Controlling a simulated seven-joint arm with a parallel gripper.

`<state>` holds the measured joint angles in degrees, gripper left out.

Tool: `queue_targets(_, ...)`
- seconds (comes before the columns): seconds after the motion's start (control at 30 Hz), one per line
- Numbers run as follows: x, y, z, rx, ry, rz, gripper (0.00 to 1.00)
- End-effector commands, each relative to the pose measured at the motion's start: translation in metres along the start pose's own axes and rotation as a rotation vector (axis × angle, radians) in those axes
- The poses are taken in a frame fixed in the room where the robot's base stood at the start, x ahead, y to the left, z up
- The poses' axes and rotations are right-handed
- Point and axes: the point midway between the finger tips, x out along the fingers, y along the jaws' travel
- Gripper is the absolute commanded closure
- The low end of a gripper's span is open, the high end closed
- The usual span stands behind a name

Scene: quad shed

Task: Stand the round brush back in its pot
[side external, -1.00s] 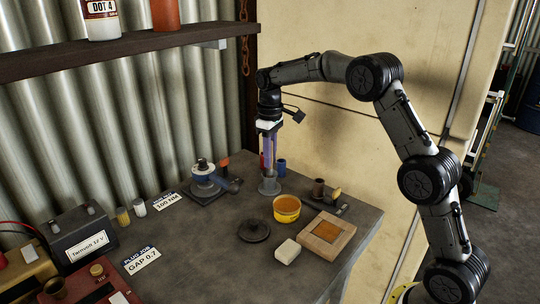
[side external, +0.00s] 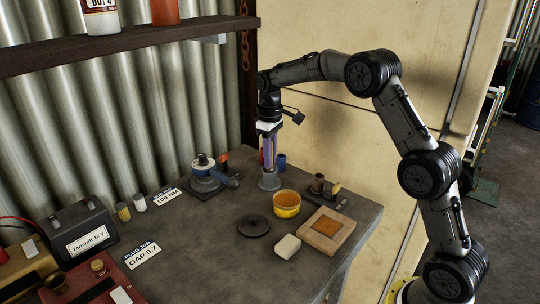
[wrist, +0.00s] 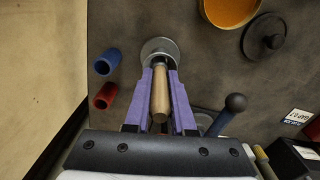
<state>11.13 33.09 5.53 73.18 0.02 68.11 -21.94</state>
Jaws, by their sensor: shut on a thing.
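My gripper (side external: 269,166) points straight down above the back of the bench. Its purple fingers are shut on the round brush, whose pale wooden handle (wrist: 160,95) shows between them in the wrist view. The pot (side external: 269,182) is a grey metal cylinder on a wider round base, directly under the fingers. Its pale rim and base also show in the wrist view (wrist: 158,46), just beyond the fingertips. The brush's lower end is at the pot's mouth. The fingers hide it, and I cannot tell how deep it sits.
Blue (wrist: 107,61) and red (wrist: 105,95) cylinders stand close beside the pot. A ball-ended lever (wrist: 236,103) is on the other side.

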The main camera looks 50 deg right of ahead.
Motion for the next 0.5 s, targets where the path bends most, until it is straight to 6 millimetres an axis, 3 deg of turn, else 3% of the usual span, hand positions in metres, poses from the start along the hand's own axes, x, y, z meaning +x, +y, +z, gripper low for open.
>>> queue_targets(0.5, 0.0090, -0.0001, 0.0002, 0.000, 0.000, 0.000, 1.00)
